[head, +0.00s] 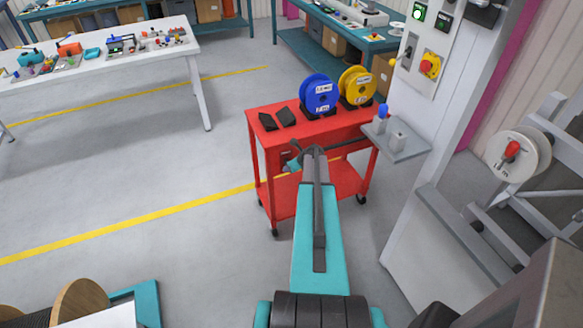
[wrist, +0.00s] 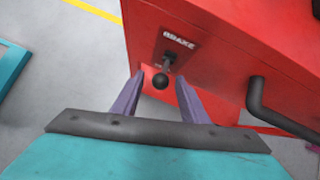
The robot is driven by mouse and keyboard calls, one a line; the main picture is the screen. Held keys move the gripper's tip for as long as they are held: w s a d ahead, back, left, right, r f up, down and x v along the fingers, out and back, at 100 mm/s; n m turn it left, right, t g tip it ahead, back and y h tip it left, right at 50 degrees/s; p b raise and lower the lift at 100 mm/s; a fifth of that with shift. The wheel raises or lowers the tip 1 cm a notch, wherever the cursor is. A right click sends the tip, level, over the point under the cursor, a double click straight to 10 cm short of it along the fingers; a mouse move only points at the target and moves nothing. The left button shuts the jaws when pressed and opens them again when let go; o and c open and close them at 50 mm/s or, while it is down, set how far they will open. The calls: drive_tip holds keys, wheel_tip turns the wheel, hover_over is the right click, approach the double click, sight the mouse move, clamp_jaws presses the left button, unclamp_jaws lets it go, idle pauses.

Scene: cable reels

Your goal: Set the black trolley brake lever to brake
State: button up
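The red trolley (head: 330,125) stands in the middle of the head view. Its side fills the upper right of the wrist view (wrist: 215,75). There, a dark plate lettered BRAKE (wrist: 179,41) carries the black brake lever (wrist: 160,81), a short stem with a ball knob. The knob hangs below the lettering, towards the camera. My gripper (wrist: 160,77) is open, with one purple finger on each side of the knob. Gaps show between knob and fingers; I see no contact. In the head view my gripper (head: 293,163) is small at the trolley's left end, and the lever cannot be made out.
A black handle bar (wrist: 275,115) sticks out right of the lever. A blue reel (head: 319,95), a yellow reel (head: 357,86) and two black blocks (head: 277,119) rest on the trolley top. A grey machine cabinet (head: 425,150) stands close at right.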

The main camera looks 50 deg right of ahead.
drive_tip(key=b+v, duration=0.3)
drive_tip(key=v, duration=0.9)
drive_tip(key=shift+s, duration=0.15)
idle(0.6)
